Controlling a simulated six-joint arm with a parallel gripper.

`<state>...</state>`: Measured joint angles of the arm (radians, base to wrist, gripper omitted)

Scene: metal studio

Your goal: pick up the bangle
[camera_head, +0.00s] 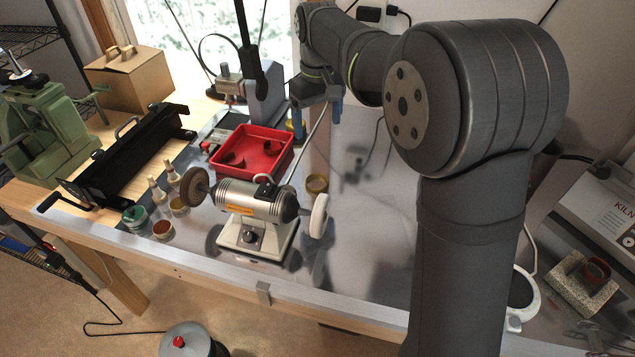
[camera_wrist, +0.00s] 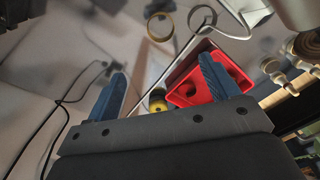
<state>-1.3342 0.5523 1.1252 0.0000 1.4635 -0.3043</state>
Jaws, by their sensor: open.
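The bangle, a brass-coloured ring (camera_head: 317,184), lies on the grey metal bench top, right of the red tray and behind the grinder's right wheel. In the wrist view a tan ring (camera_wrist: 150,32), which seems to be the bangle, shows near the top, beyond the fingertips. My gripper (camera_head: 317,112) is above the back of the bench, right of the tray. Its blue fingers point down and are apart. In the wrist view my gripper (camera_wrist: 163,72) is open, with no object held between the fingers.
A red tray (camera_head: 290,155) with dark curved pieces stands to the left of the bangle. A bench grinder (camera_head: 245,200) stands in front. A yellow round item (camera_wrist: 157,93) lies near the tray. Bare bench top (camera_head: 370,235) extends to the right, with a cable behind.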

